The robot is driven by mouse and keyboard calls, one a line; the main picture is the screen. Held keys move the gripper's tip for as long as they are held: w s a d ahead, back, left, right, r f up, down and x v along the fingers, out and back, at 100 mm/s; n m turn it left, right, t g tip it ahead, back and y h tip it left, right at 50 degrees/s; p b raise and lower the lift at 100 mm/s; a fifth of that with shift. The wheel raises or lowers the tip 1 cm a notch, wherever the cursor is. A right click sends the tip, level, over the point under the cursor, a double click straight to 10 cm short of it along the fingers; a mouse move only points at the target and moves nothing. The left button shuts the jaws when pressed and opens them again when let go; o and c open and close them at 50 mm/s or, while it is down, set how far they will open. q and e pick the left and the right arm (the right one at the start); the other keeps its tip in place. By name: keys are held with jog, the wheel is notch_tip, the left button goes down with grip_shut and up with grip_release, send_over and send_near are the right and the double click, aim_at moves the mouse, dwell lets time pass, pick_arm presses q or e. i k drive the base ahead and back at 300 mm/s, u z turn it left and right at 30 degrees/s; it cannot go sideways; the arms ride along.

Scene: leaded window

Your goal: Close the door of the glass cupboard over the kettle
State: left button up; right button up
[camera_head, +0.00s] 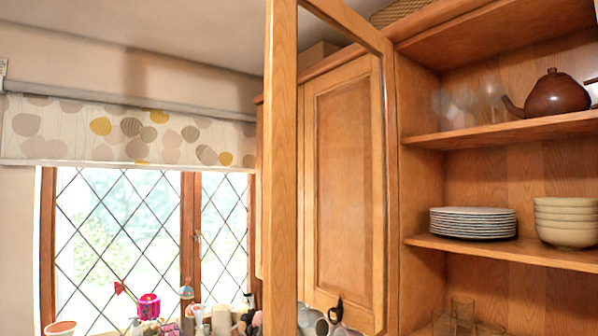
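The glass cupboard door (282,170) stands open at the middle of the head view, swung out toward me. Its wooden frame is seen at a steep angle, with clear glass between the stiles. The open cupboard (421,190) is to the right of the door. Its shelves hold a brown teapot (556,95), clear glasses (488,97), a stack of plates (472,222) and cream bowls (566,221). No kettle can be made out for certain; a small dark curved thing (336,309) shows low behind the glass. Neither gripper is in view.
A solid wooden cupboard door (343,180) shows behind the glass. A leaded window (120,235) with a patterned blind (125,133) is at the left. Pots, flowers (149,306) and bottles crowd the bottom edge below the window. More glasses (462,312) stand at lower right.

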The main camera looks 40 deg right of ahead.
aim_at(279, 240)
jog(key=i, duration=1.75)
jog(key=z, duration=2.5)
jog(key=k, duration=1.1)
jog(key=z, duration=0.2)
jog(key=i, duration=0.55)
jog(key=u, duration=0.2)
